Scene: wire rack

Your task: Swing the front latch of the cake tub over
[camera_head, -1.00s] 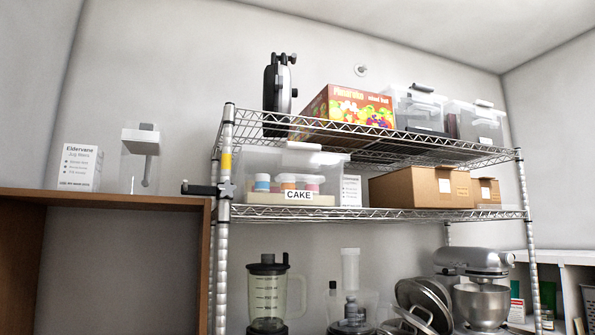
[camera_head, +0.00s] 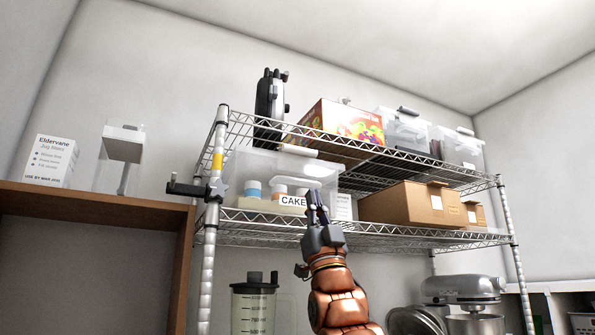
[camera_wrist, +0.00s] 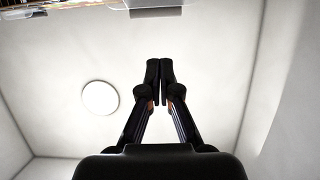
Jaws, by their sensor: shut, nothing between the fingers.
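The cake tub (camera_head: 250,170) is a clear box with a CAKE label on its front. It stands on the middle shelf of the wire rack (camera_head: 260,222), at the left end, with small coloured items inside. A white latch (camera_head: 298,151) shows at its upper front edge. My gripper (camera_head: 317,196) points upward in front of the tub's right part, below the latch, and overlaps the label's right end in the picture. In the wrist view its fingertips (camera_wrist: 160,65) are together with nothing between them. The tub's lid is hard to make out.
A black clamp-like fitting (camera_head: 190,187) sticks out from the rack's left post. Cardboard boxes (camera_head: 405,204) stand right of the tub. The upper shelf holds a fruit box (camera_head: 345,122) and clear bins (camera_head: 403,132). A blender (camera_head: 253,303) and mixer (camera_head: 465,288) stand below.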

